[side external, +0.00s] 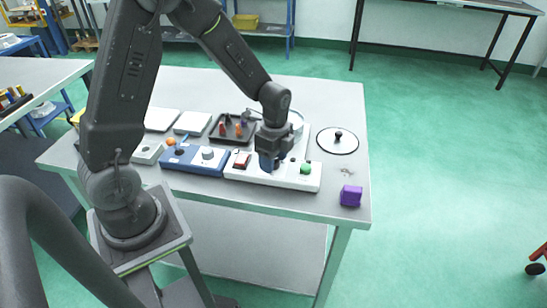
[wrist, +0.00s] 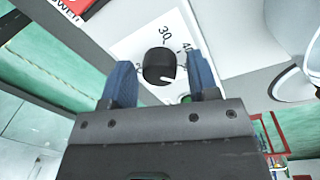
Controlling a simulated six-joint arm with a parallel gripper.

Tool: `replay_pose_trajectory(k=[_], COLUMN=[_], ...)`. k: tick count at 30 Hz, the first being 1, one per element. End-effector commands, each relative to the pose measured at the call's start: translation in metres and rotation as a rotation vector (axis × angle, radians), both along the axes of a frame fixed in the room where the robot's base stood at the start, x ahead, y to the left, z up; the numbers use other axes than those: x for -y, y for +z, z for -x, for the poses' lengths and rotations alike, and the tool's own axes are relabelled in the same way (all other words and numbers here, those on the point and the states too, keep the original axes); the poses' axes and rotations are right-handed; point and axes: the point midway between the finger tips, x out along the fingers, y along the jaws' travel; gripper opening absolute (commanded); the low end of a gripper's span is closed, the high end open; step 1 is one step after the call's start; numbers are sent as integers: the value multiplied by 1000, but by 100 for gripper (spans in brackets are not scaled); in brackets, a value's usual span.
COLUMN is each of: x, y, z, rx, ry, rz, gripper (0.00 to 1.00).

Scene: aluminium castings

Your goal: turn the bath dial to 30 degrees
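The bath dial (wrist: 158,64) is a round black knob on a white plate (wrist: 125,48) in the wrist view. A "30" is printed above it, with partly hidden figures on both sides. Its white mark points to the lower right of that picture, away from the "30". My gripper (wrist: 162,75) is open, with blue fingers apart on either side of the dial; I cannot tell how deep they reach. In the side external view my gripper (side external: 270,164) points down over the white panel (side external: 284,180) and hides the dial.
A red switch (side external: 241,160) and a green button (side external: 305,168) flank my gripper on the white panel. A blue panel (side external: 190,162) with a grey knob stands left. A dark tray (side external: 216,136) is behind. A purple block (side external: 351,196) and a round white plate (side external: 326,147) are right.

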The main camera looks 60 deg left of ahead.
Motion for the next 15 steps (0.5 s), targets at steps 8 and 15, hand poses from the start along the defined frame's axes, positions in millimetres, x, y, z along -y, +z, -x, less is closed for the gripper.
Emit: replay_pose_trajectory(k=[8, 15], x=[0, 0], y=[0, 0], z=[0, 0], rx=[1, 1], ry=[0, 1], rz=[0, 0], gripper=[28, 11])
